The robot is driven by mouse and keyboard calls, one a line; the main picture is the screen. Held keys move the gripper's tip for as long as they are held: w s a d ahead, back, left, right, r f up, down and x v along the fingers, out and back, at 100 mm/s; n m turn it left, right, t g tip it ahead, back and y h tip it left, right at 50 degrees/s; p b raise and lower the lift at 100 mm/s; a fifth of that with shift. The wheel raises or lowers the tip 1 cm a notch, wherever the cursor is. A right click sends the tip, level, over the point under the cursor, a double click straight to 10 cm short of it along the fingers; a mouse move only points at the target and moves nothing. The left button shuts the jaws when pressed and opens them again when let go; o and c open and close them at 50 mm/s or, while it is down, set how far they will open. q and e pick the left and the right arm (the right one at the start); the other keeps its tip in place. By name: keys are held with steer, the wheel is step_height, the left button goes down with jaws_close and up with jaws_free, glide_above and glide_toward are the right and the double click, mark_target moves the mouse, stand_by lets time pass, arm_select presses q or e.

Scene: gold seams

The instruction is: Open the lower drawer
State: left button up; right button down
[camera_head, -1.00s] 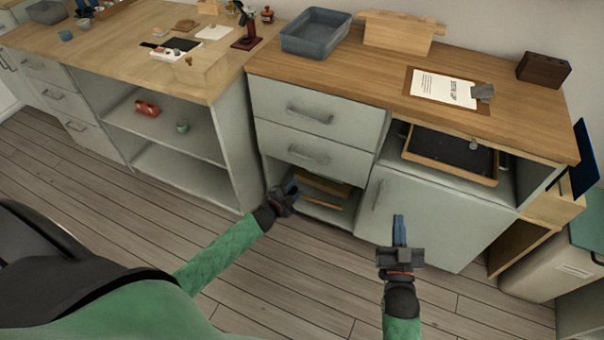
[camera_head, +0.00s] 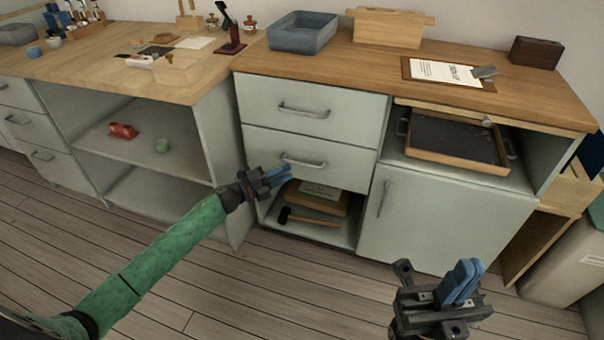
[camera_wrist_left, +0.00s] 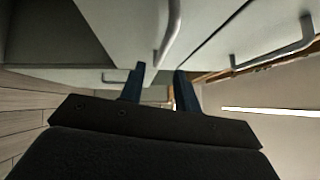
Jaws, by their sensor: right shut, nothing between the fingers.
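The lower drawer (camera_head: 345,160) is the second pale grey front under the wooden counter and looks shut. Its bar handle (camera_head: 303,162) runs across the front. My left gripper (camera_head: 278,177) is in front of the drawer's lower left part, just left of and below the handle. In the left wrist view its two blue fingers (camera_wrist_left: 159,82) are apart with nothing held between them. A grey bar handle (camera_wrist_left: 172,32) shows just beyond the fingertips there. I cannot tell if they touch. My right gripper (camera_head: 462,281) is shut and empty, low in front of the cupboard door.
The upper drawer (camera_head: 345,117) is shut above. An open shelf below holds a box (camera_head: 318,200) and a dark-headed mallet (camera_head: 305,218). A cupboard door (camera_head: 440,225) stands to the right, under a wooden tray (camera_head: 455,137). The floor in front is clear.

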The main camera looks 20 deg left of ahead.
mark_target(305, 164)
arm_select(q)
steer(key=shift+b+x, duration=0.3)
steer(key=shift+x, duration=3.6)
steer(key=shift+c, duration=0.2)
jaws_close()
